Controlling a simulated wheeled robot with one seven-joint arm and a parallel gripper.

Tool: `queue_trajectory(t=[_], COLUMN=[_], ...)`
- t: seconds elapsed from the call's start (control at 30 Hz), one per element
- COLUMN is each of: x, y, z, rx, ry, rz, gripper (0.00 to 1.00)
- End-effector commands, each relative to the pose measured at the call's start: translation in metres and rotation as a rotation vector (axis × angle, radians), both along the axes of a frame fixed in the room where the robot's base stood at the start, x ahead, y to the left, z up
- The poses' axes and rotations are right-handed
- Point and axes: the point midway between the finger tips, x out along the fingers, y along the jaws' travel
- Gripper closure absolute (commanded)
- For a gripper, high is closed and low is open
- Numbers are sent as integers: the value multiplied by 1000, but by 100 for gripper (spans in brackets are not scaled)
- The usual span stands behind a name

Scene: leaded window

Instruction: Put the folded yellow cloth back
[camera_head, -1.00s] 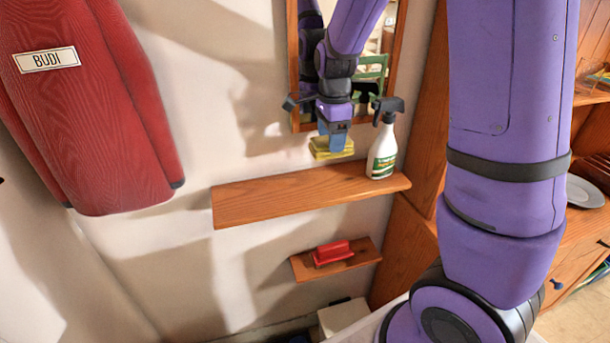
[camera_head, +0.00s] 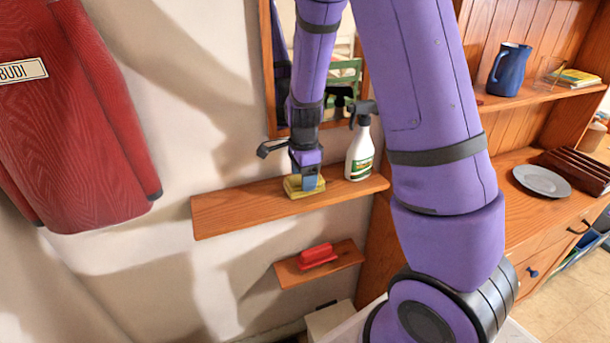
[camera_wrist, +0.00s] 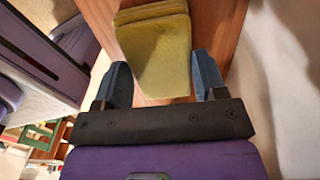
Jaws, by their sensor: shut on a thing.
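The folded yellow cloth (camera_head: 297,188) is at the upper wooden shelf (camera_head: 230,207), left of the white spray bottle (camera_head: 359,155). My gripper (camera_head: 311,180) points down and is shut on the cloth. In the wrist view the cloth (camera_wrist: 155,50) lies between the two blue fingers of my gripper (camera_wrist: 165,82), with the wooden shelf (camera_wrist: 217,30) behind it. The cloth appears to be at the shelf surface; whether it touches the wood I cannot tell.
A red object (camera_head: 318,254) sits on a smaller shelf (camera_head: 345,258) below. A framed mirror (camera_head: 268,80) hangs behind my arm. A red jacket (camera_head: 75,130) hangs at left. A wooden cabinet (camera_head: 500,130) with a blue jug (camera_head: 509,70) stands at right. The upper shelf's left part is clear.

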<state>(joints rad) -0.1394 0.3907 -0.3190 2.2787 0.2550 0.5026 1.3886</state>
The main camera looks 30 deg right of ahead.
Motion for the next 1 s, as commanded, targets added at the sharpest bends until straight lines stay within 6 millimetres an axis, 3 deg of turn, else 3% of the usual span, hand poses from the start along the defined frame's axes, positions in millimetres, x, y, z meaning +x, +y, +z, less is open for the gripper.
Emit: queue_trajectory(t=[0.13, 0.17, 0.27, 0.67, 1.0], x=[0, 0, 0, 1, 1], y=[0, 0, 0, 0, 0], z=[0, 0, 0, 7, 68], rx=[0, 0, 0, 0, 1], ry=[-2, -2, -2, -3, -7], rz=[0, 0, 0, 1, 2], gripper=[61, 33, 10, 10, 10])
